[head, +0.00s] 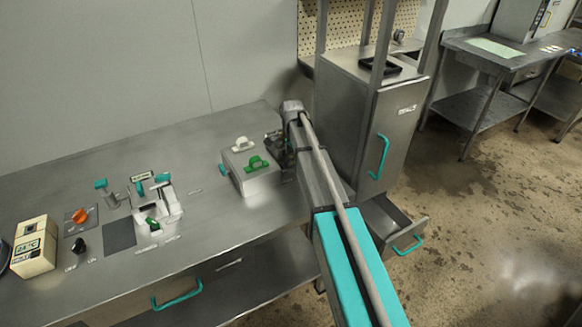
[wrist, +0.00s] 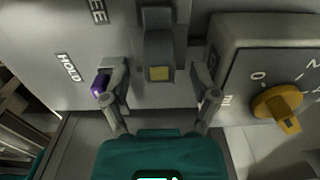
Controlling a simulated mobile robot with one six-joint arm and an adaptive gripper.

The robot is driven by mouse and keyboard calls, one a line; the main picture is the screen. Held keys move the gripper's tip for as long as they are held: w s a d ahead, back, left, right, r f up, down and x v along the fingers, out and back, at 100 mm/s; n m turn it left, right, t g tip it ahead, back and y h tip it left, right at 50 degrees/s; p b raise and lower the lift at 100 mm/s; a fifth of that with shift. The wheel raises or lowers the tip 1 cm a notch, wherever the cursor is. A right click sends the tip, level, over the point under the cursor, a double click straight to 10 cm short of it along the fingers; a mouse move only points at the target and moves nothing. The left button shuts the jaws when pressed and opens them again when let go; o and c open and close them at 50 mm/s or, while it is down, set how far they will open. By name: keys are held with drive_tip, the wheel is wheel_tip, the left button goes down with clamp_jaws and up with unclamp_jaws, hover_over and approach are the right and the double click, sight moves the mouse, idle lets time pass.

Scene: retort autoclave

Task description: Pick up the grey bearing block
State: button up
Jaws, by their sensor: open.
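A small grey rounded piece (head: 398,36) stands by the black tray at the back of the tall cabinet's top in the head view; it may be the bearing block, but it is too small to be sure. My gripper (head: 275,143) is well to the left of it, above the bench end, partly hidden by my arm. In the wrist view my gripper (wrist: 158,78) is open, its fingers spread either side of a dark grey upright part with a yellow square (wrist: 158,45). I cannot tell if they touch it. Nothing is held.
A grey box with green and white handles (head: 250,183) stands beside my gripper. The tall cabinet (head: 345,110) is to the right, an open drawer (head: 385,222) below it. In the wrist view are a purple-tipped lever (wrist: 101,84) and an orange knob (wrist: 279,106).

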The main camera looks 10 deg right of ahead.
drive_tip(key=shift+f+b, duration=0.4)
drive_tip(key=shift+f, duration=0.25)
clamp_jaws()
idle(0.4)
